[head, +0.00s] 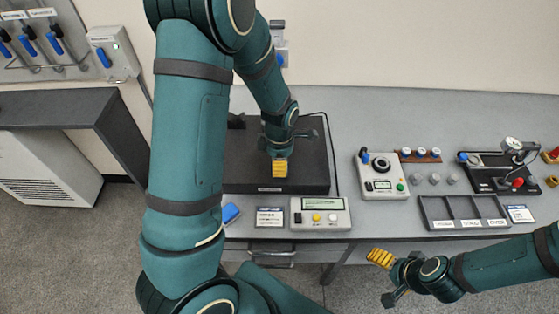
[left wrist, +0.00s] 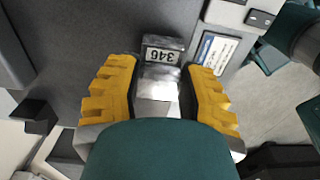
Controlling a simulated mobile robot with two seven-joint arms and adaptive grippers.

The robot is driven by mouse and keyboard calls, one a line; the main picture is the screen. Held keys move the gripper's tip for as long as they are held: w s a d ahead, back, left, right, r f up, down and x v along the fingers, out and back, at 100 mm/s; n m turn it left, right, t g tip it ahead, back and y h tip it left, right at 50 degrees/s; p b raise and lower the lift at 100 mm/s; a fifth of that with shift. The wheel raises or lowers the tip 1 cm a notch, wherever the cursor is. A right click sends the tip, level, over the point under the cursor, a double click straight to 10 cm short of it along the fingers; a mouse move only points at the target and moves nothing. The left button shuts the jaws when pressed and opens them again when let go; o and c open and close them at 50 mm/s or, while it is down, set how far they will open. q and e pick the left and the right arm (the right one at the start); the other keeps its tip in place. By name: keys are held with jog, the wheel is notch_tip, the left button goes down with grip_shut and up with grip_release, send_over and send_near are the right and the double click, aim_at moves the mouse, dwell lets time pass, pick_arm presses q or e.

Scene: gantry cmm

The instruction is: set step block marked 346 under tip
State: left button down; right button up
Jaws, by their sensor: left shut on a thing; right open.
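The step block (left wrist: 162,72) is a metallic piece with 346 on its end label, seen in the left wrist view. My left gripper (head: 280,168) has its yellow fingers on either side of the block and is shut on it. In the head view this gripper is over the dark plate (head: 300,184), near its front part, and the block cannot be made out there. Whether the block touches the plate I cannot tell. No measuring tip can be made out; my left arm covers part of the plate. My right gripper (head: 381,258) is open and empty, in front of the bench edge.
A control box (head: 320,214) and a small display card (head: 269,217) stand in front of the plate. To the right are a grey device (head: 381,177), a partitioned tray (head: 428,212) and a dial gauge stand (head: 490,183).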

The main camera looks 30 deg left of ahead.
pick_arm(q)
jog(key=shift+f+b, duration=0.4)
jog(key=shift+f, duration=0.2)
dwell(1.1)
jog(key=c, duration=0.5)
grip_release()
jog(key=o, duration=0.5)
jog(key=shift+r, duration=0.15)
jog(key=shift+r+p, duration=3.15)
jog(key=shift+r, duration=0.3)
jog(key=shift+f, duration=0.1)
